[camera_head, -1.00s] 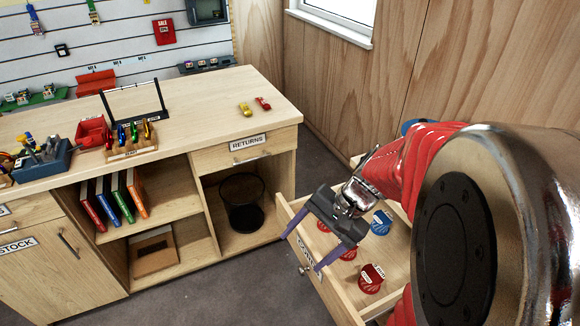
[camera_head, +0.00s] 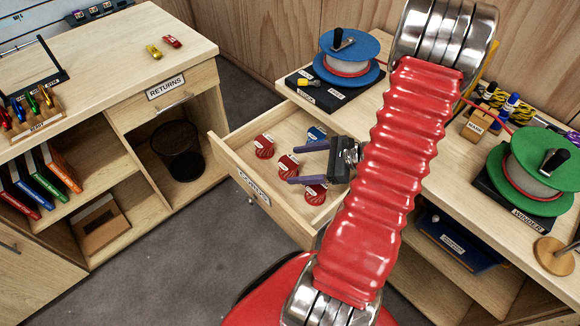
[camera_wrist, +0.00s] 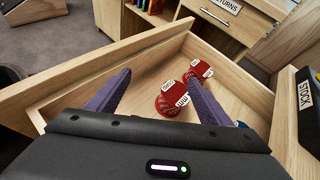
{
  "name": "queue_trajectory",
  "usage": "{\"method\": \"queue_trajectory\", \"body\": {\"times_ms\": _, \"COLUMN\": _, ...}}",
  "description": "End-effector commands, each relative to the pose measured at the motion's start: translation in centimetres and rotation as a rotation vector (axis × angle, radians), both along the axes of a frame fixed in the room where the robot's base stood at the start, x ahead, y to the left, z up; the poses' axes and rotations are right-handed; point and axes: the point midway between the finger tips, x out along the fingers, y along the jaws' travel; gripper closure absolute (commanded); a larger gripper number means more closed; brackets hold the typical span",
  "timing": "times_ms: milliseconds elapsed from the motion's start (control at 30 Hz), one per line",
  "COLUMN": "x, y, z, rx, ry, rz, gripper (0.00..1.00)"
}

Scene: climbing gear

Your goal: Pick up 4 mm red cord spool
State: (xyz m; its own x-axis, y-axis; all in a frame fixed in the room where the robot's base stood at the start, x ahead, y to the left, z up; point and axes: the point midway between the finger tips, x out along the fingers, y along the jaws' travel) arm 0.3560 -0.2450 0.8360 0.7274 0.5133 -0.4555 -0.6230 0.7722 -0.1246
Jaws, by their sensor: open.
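Several small spools with white labels lie in the open drawer (camera_head: 222,153). Three are red: one near the back left (camera_head: 264,146), one in the middle (camera_head: 288,166) and one at the front right (camera_head: 315,193). A blue spool (camera_head: 316,135) lies behind them. The label sizes are too small to tell which red one is 4 mm. My gripper (camera_head: 293,164) is open and empty over the drawer, its purple fingers pointing left around the middle red spool in the picture. In the wrist view two red spools (camera_wrist: 172,102) (camera_wrist: 201,70) show ahead, between and beyond the fingers (camera_wrist: 158,76).
The drawer's wooden walls surround the spools closely. A blue winder (camera_head: 349,60) and a green winder (camera_head: 535,165) stand on the bench at right. A black bin (camera_head: 177,152) sits in the RETURNS counter at left. Grey floor is clear between.

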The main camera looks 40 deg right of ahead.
Motion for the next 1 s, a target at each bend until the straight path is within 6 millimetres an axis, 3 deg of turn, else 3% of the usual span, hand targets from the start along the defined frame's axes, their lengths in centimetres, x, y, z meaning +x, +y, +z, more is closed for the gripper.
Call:
{"method": "queue_trajectory", "body": {"times_ms": 100, "x": -1.1, "y": -2.4, "z": -2.0, "rx": 0.082, "ry": 0.001, "rz": -0.13, "gripper": 0.27}}
{"method": "queue_trajectory", "body": {"times_ms": 300, "x": -2.0, "y": -4.4, "z": -3.5, "rx": 0.144, "ry": -0.005, "rz": -0.238, "gripper": 0.27}}
{"method": "queue_trajectory", "body": {"times_ms": 733, "x": -2.0, "y": -4.6, "z": -3.8, "rx": 0.151, "ry": -0.006, "rz": -0.251, "gripper": 0.27}}
{"method": "queue_trajectory", "body": {"times_ms": 1000, "x": -0.3, "y": -3.9, "z": -4.5, "rx": 0.152, "ry": -0.006, "rz": -0.25, "gripper": 0.27}}
